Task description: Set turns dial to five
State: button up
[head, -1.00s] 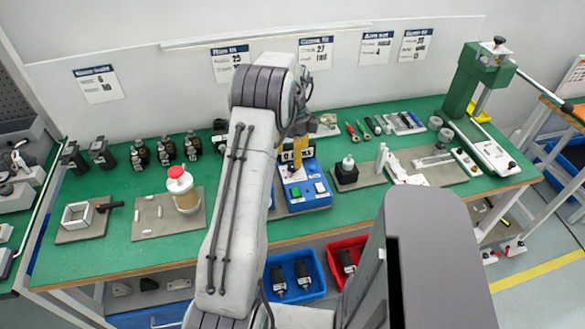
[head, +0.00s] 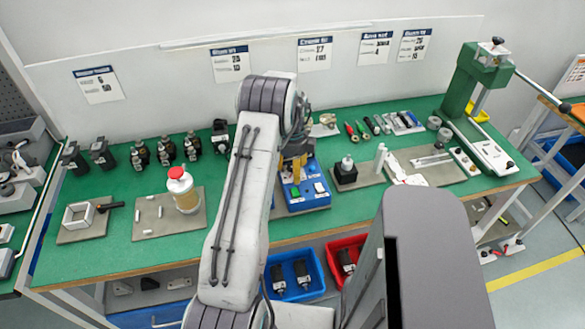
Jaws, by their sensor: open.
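A blue box (head: 308,196) with small buttons on its sloped top stands on the green bench, just right of my arm. The turns dial cannot be made out; my gripper and arm cover the box's upper left part. My gripper (head: 293,172) has yellow fingers, points down and is open. It is over or against the upper part of the box; whether it touches the dial cannot be told.
A black block with a white knob (head: 346,170) stands close to the right of the box. A jar with a red lid (head: 183,190) stands on a grey mat at left. A green press (head: 478,80) is at the far right. Blue and red bins (head: 295,273) sit below the bench.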

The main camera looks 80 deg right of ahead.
jog(key=shift+c, duration=0.3)
grip_shut()
jog(key=shift+f+n+b, duration=0.1)
jog(key=shift+n+b, duration=0.55)
jog(key=shift+n, duration=0.05)
jog(key=shift+r+n+b, duration=0.2)
jog(key=shift+n+b, duration=0.3)
jog(key=shift+n, duration=1.1)
jog(key=shift+o, duration=0.3)
grip_release()
jog(key=shift+m, duration=0.4)
